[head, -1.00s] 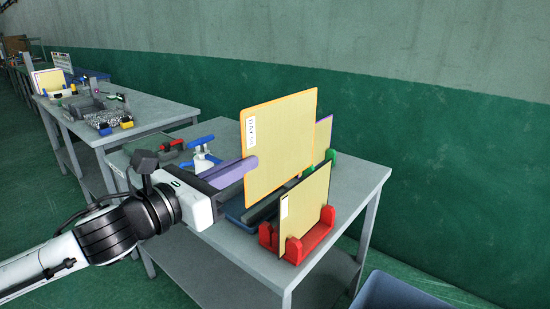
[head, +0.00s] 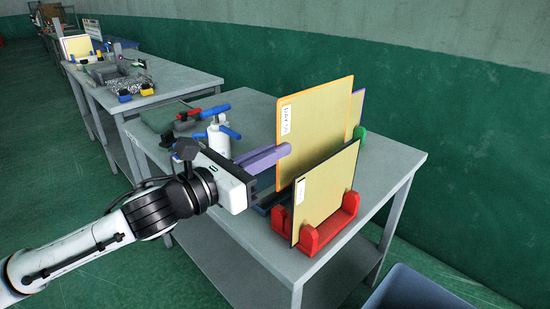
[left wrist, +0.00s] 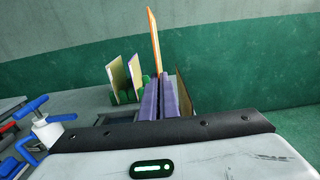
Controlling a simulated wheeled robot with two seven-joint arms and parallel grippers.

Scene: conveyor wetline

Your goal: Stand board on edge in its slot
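A tan board with an orange edge and a white label (head: 318,115) stands upright over the near table; it shows edge-on in the left wrist view (left wrist: 153,40). My left gripper (head: 284,152) has purple fingers closed on the board's left edge, one finger in front of its face. The fingers also show in the left wrist view (left wrist: 160,80). The board's lower part is hidden behind a black-edged board (head: 328,195), which stands in a red rack (head: 332,228). A dark blue piece (head: 260,200) lies under the gripper, mostly hidden. My right gripper is out of view.
A purple-edged board (head: 357,108) stands behind, by a green rack (head: 359,133). A white bottle with a blue top (head: 219,137) and red and blue clamps sit at the table's left. A blue bin (head: 408,290) is at lower right. The table's right side is clear.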

